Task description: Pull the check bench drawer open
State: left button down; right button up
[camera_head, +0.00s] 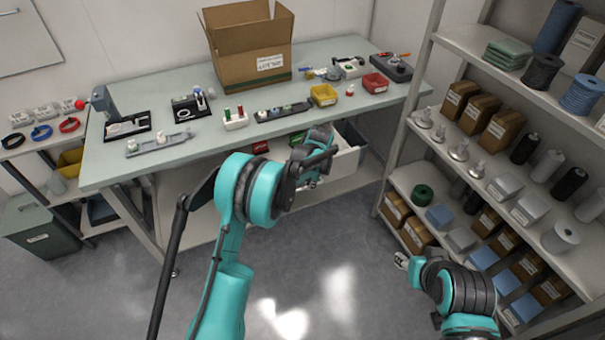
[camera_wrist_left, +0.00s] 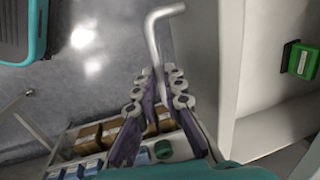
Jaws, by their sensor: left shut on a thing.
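The check bench drawer (camera_head: 345,162) is a white box under the right part of the bench (camera_head: 120,167). It stands pulled out, with its inside partly showing. In the left wrist view, its pale front (camera_wrist_left: 196,40) and a bent metal handle (camera_wrist_left: 153,35) show. My left gripper (camera_head: 318,158) is at the drawer front. In the left wrist view its fingers (camera_wrist_left: 158,92) are closed around the handle. My left gripper and wrist hide part of the drawer in the head view. My right gripper (camera_head: 402,261) shows only in small part at lower right, away from the drawer.
A green item (camera_wrist_left: 301,60) lies inside the drawer. A stocked shelf rack (camera_head: 385,180) stands to the right, close to the drawer. An open cardboard box (camera_head: 240,72) and several small fixtures stand on the bench. The floor (camera_head: 330,270) in front is clear.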

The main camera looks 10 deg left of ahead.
pick_arm(q)
jog(key=s+d, duration=0.5)
jog(key=s, duration=0.2)
jog(key=shift+s, duration=0.35)
jog(key=shift+d, duration=0.1)
jog(key=c, duration=1.6)
grip_release()
notch_tip(320, 180, up, 12)
jog(key=s+d, duration=0.1)
jog(key=s, duration=0.1)
jog(key=shift+d, duration=0.15)
jog(key=shift+f, duration=0.1)
